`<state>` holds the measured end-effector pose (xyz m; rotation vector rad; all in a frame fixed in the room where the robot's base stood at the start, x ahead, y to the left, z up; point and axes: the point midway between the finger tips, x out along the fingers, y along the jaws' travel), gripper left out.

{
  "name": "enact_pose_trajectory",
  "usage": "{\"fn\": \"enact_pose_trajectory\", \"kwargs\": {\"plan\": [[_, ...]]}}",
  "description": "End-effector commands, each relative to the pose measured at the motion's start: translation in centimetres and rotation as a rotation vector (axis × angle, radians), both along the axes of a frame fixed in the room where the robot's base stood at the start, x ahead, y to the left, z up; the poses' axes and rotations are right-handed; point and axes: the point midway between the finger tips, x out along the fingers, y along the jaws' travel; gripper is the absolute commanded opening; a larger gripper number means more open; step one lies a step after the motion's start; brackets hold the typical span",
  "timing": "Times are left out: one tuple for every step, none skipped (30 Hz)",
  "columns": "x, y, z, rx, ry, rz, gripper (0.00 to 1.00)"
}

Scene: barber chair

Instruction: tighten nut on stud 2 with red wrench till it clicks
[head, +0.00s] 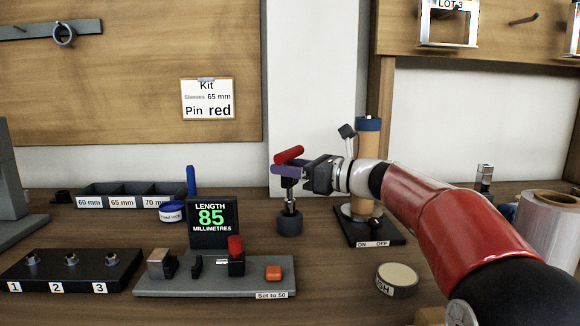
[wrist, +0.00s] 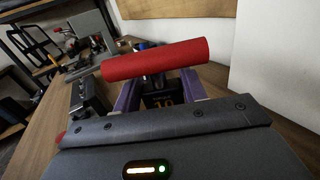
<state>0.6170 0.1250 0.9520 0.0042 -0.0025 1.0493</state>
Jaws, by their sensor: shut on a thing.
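My gripper (head: 288,170) has purple fingers and is shut on the red wrench (head: 289,154), just below its red crossbar handle. The wrench stands about upright, and its metal shank goes down to a dark round holder (head: 290,223) on the bench. I cannot tell whether its lower end is still inside the holder. In the wrist view the red handle (wrist: 155,62) lies across the purple fingers. The dark stud block (head: 75,272) is at the front left, with studs above labels 1, 2 and 3. Stud 2 (head: 70,259) is the middle one and appears to carry a nut.
A grey fixture (head: 215,280) with a red knob lies between stud block and holder. A display reading 85 (head: 212,220) stands behind it. Labelled bins (head: 130,195) are at the back left. A wooden post (head: 366,165) with a blue top stands close by my gripper.

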Motion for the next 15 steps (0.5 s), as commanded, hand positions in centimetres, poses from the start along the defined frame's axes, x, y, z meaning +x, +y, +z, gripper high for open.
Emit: {"fn": "enact_pose_trajectory", "kwargs": {"plan": [[-0.03, 0.01, 0.11, 0.001, -0.002, 0.000, 0.05], [-0.03, 0.01, 0.09, 0.001, -0.002, 0.000, 0.05], [-0.02, 0.01, 0.08, 0.001, -0.002, 0.000, 0.05], [-0.02, 0.01, 0.08, 0.001, -0.002, 0.000, 0.05], [-0.02, 0.01, 0.08, 0.001, -0.002, 0.000, 0.05], [-0.02, 0.01, 0.08, 0.001, -0.002, 0.000, 0.05], [-0.02, 0.01, 0.07, 0.001, -0.002, 0.000, 0.05], [-0.02, 0.01, 0.06, 0.001, -0.002, 0.000, 0.05], [-0.02, 0.01, 0.03, 0.000, -0.001, 0.000, 0.05], [-0.02, 0.01, 0.00, 0.000, -0.001, 0.000, 0.05], [-0.02, 0.01, -0.04, 0.000, -0.001, 0.000, 0.05], [-0.02, 0.01, -0.10, 0.000, -0.001, 0.000, 0.05], [-0.02, 0.01, -0.16, 0.000, -0.001, 0.000, 0.05], [-0.02, 0.01, -0.22, 0.000, -0.001, 0.000, 0.05], [-0.02, 0.00, -0.30, 0.000, -0.001, 0.000, 0.05]]}}
